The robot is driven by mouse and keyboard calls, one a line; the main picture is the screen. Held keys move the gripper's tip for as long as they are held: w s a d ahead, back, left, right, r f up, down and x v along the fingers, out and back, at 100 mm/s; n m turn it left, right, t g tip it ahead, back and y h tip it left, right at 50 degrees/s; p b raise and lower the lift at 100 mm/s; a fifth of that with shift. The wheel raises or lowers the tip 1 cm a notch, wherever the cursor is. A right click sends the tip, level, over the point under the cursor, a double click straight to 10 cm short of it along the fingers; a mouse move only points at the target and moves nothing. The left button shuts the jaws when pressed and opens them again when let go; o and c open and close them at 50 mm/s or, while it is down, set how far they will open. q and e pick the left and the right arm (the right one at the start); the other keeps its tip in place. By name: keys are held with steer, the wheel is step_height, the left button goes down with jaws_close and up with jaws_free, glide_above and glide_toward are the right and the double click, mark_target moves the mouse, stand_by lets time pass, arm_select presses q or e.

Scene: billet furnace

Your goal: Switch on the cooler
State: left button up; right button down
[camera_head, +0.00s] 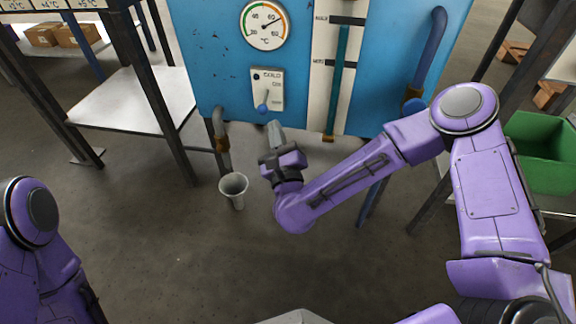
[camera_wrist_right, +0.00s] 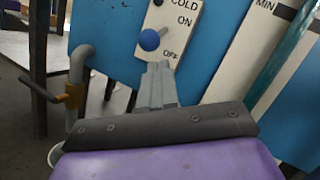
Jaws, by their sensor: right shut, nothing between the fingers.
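The cooler is a blue cabinet (camera_head: 215,60) at the top of the head view. Its white switch plate (camera_head: 276,76) reads COLD, with ON above OFF in the right wrist view. A lever with a blue ball knob (camera_head: 262,108) hangs downward toward the OFF end; the knob (camera_wrist_right: 150,40) also shows in the right wrist view. My right gripper (camera_head: 273,127) is shut and empty, with its fingertips (camera_wrist_right: 158,68) just below the knob; I cannot tell whether they touch. My left arm shows at the lower left, but its gripper is out of view.
A round gauge (camera_head: 265,26) and a level tube (camera_head: 337,80) are on the cabinet. A tap pipe (camera_head: 220,140) hangs left of my gripper, above a grey cup (camera_head: 234,186). A green bin (camera_head: 545,150) stands right. A metal table (camera_head: 135,100) stands left.

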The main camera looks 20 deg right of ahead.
arm_select(q)
steer(key=s+m+g+b, duration=0.1)
steer(key=s+f+m+g+b, duration=0.1)
steer(key=s, duration=0.1)
steer(key=shift+s+a+f+g+h, duration=0.1)
steer(key=shift+s+a+g+h, duration=0.05)
steer(key=shift+s+g+h, duration=0.2)
arm_select(e)
steer(key=s+f, duration=0.6)
steer(key=s, duration=0.3)
steer(key=shift+s+f, duration=0.15)
steer(key=shift+d, duration=0.1)
